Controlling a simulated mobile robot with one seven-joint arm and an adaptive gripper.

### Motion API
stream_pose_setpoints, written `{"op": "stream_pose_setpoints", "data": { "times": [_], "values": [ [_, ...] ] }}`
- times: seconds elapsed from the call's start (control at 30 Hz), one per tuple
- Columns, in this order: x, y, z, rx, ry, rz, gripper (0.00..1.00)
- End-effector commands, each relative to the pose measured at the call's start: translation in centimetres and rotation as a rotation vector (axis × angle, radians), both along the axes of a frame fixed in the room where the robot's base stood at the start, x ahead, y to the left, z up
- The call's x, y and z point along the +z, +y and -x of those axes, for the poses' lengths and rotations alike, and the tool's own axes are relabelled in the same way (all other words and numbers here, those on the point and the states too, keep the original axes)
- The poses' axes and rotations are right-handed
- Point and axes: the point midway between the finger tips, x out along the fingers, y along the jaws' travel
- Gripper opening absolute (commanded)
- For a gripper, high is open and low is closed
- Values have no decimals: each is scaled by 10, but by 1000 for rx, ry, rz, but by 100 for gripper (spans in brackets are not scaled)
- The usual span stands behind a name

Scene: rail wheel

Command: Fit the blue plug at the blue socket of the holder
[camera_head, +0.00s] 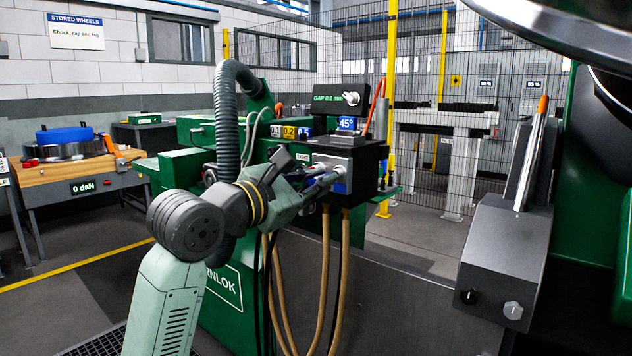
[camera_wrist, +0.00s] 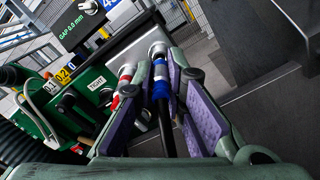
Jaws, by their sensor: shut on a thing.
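The blue plug (camera_wrist: 160,92) has a blue band, a silver front and a dark cable running back. My gripper (camera_wrist: 158,72), with purple-padded fingers, is shut on it. In the head view my gripper (camera_head: 318,182) is at the front face of the holder (camera_head: 366,164), a dark box with a grey panel and a blue mark. A red-banded plug (camera_wrist: 126,88) is just left of the blue plug.
Tan and black hoses (camera_head: 326,270) hang below the holder. A green machine with a gap display (camera_head: 340,98) stands behind it. A grey block with a rod (camera_head: 505,245) stands at the right. A wooden bench (camera_head: 80,173) is far left.

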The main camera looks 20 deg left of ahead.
Motion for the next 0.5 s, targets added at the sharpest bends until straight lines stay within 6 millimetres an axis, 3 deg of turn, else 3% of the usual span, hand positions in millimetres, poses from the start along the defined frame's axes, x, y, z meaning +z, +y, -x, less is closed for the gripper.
{"op": "stream_pose_setpoints", "data": {
  "times": [0.5],
  "values": [
    [1, -4, -12, -1, 0, 1, 0]
  ]
}}
